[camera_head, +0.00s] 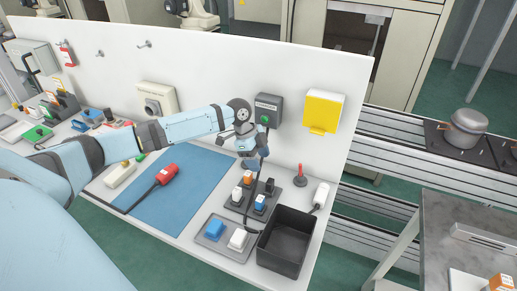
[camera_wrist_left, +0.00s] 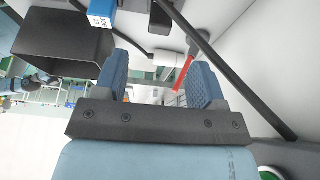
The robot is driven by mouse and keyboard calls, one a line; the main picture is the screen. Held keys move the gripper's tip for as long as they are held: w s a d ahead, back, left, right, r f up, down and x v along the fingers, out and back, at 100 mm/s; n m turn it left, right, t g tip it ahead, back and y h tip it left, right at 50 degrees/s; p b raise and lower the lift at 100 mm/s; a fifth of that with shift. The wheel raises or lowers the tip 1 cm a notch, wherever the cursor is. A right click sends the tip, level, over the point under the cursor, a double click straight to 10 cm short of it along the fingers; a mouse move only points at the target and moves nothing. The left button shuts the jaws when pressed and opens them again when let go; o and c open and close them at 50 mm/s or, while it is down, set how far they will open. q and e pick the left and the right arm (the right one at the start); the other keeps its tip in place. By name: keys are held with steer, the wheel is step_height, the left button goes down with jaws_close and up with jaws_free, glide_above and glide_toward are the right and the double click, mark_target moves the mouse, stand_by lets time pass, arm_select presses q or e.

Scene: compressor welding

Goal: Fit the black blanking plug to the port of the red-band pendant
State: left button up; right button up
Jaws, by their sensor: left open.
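My left gripper (camera_head: 256,164) is open, above the back of a dark plug holder (camera_head: 236,207) near the right end of the bench. In the left wrist view its two blue pads (camera_wrist_left: 160,72) stand apart with nothing gripped. A black plug (camera_head: 269,186) stands upright in the holder, just right of and below the gripper, among orange-and-white and blue-and-white plugs. A red handheld unit (camera_head: 167,174) with a black cable lies on the blue mat (camera_head: 195,185); it may be the red-band pendant, but no separate band or port can be made out.
A black open bin (camera_head: 286,243) stands at the front right, beside a grey tray (camera_head: 213,244) with a blue and a white block. A white corded unit (camera_head: 320,195) and a red-stalked item (camera_head: 300,176) are behind it. The white back panel (camera_head: 200,75) carries boxes close to my arm.

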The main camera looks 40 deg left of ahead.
mark_target(268, 180)
arm_select(q)
steer(key=p+x, duration=0.1)
steer(key=x, duration=1)
steer(key=shift+r, duration=0.1)
steer(key=shift+c, duration=0.2)
steer(key=c, duration=0.7)
steer(key=o, duration=0.7)
steer(key=shift+o, duration=0.2)
steer(key=shift+a+r, duration=0.1)
steer(key=shift+r, duration=0.05)
